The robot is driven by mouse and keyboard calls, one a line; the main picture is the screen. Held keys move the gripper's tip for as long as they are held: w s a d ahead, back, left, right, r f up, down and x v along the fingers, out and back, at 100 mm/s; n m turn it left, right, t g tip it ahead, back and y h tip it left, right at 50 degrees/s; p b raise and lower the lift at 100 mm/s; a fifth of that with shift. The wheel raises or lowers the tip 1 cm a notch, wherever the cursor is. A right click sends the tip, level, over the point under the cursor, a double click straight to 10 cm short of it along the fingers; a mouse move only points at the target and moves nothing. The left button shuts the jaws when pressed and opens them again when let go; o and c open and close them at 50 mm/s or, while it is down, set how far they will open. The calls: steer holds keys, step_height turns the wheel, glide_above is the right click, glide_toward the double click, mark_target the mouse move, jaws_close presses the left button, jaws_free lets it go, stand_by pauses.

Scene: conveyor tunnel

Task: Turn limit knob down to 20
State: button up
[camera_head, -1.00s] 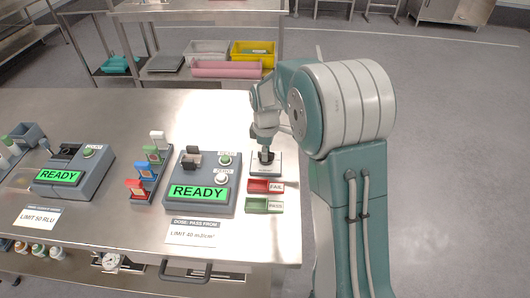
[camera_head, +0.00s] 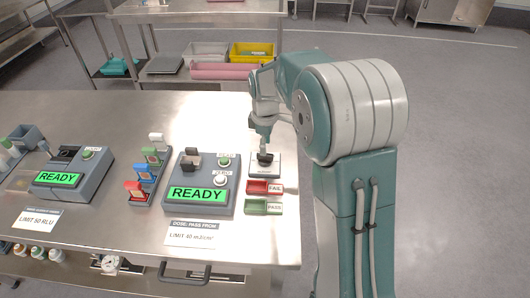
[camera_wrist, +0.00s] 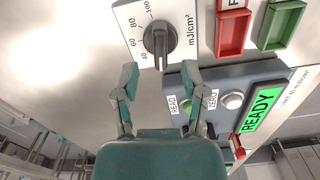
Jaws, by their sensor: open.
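The limit knob (camera_wrist: 158,40) is a dark round knob with a raised grip bar, on a pale dial plate (camera_wrist: 185,20). The marks 40, 60, 80 and 100 and the unit mJ/cm² are readable in the wrist view. The bar stands nearly upright in that view; I cannot tell its exact setting. In the head view the knob (camera_head: 265,158) sits at the table's right side. My gripper (camera_wrist: 160,80) is open, its fingers spread to either side of the bar's lower end, without visible contact. In the head view my gripper (camera_head: 262,147) is just above the knob.
The dose meter (camera_head: 200,204) reads READY, left of the dial. Red FAIL (camera_head: 258,187) and green PASS (camera_head: 257,206) trays lie in front of the dial. A LIMIT 40 mJ/cm² card (camera_head: 190,236) lies at the front edge. Sample holders and another meter (camera_head: 75,175) stand left.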

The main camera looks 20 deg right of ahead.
step_height(320, 180, up, 8)
steer(key=shift+f, duration=0.15)
